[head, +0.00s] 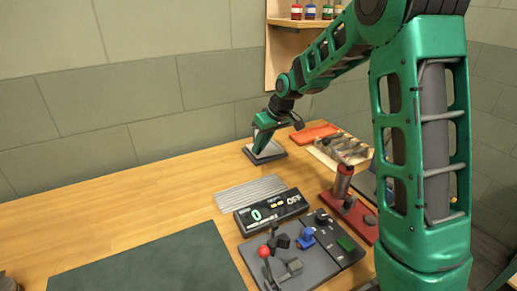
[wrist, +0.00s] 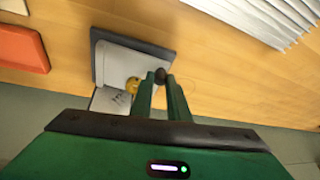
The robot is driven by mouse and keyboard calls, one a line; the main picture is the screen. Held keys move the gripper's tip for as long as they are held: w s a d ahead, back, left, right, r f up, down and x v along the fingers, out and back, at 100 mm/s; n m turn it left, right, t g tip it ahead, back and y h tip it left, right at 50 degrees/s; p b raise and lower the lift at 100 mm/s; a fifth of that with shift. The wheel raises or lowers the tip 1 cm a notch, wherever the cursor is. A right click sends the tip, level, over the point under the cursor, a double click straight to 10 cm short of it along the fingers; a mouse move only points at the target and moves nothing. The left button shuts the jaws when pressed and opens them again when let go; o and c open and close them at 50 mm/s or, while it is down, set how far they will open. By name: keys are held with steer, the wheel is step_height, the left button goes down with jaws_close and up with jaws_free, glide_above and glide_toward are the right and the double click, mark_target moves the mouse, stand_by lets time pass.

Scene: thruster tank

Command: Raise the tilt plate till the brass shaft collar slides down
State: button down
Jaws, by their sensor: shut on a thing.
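The tilt plate (wrist: 118,62) is a pale grey plate on a dark base (wrist: 150,47); it also shows in the head view (head: 268,150) at the back of the bench. The brass shaft collar (wrist: 132,85) is a small yellow round piece near the plate's edge, beside my fingers and partly hidden by them. My gripper (wrist: 160,82) is shut on a small dark knob (wrist: 160,75) at that edge; in the head view my gripper (head: 262,137) is over the plate. I cannot tell how steeply the plate is tilted.
A ribbed grey mat (head: 250,193), a digital readout (head: 270,211) and a lever panel (head: 305,250) lie in front. An orange tray (head: 315,132), a wooden rack (head: 340,150) and a red-based stand (head: 348,205) are to the right.

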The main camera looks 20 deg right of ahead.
steer(key=shift+w+d+r+m+y, duration=0.15)
steer(key=shift+d+r+y, duration=0.35)
steer(key=shift+r+y, duration=0.15)
steer(key=shift+w+d+r+m+y, duration=0.15)
steer(key=shift+d+r+y, duration=0.35)
steer(key=shift+y, duration=0.25)
steer(key=c, duration=1.7)
jaws_free()
steer(key=shift+s, duration=0.1)
steer(key=v, duration=1)
steer(key=shift+d+r, duration=0.1)
steer(key=shift+r, duration=0.25)
